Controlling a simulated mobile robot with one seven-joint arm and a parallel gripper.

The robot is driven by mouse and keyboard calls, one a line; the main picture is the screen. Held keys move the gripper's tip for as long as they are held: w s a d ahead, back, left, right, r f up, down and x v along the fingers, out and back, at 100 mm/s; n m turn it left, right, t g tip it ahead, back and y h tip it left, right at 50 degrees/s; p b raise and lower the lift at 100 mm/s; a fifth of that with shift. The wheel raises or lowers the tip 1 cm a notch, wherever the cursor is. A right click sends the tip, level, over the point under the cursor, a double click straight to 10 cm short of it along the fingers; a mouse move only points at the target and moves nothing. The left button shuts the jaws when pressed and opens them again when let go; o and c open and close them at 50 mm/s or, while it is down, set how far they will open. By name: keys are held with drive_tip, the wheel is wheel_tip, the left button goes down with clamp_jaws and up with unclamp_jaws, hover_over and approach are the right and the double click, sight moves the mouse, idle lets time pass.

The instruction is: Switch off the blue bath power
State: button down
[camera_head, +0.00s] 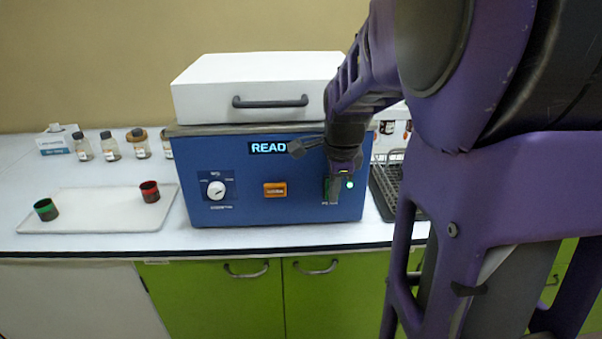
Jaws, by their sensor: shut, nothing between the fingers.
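The blue bath (240,210) stands on the white bench, with its white lid (260,75) down on top. Its display (268,147) shows letters that begin with READ; the rest is hidden by my arm. A white dial (216,190) and an orange button (275,190) are on the front panel. A lit green light (350,185) is at the panel's right. My gripper (336,198) is shut and empty, in front of the right panel by the light. It covers most of the dark power switch there, so I cannot tell the switch's position or whether I touch it.
A white tray (90,222) with a green-rimmed cup (46,210) and a red cup (150,192) lies left of the bath. Several small bottles (111,147) and a white box (55,143) stand behind it. A dark wire rack (384,190) is close on the right.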

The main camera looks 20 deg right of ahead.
drive_tip(key=shift+w+f, duration=0.25)
drive_tip(key=shift+d, duration=0.1)
drive_tip(key=shift+r+p, duration=0.85)
drive_tip(key=shift+p, duration=0.05)
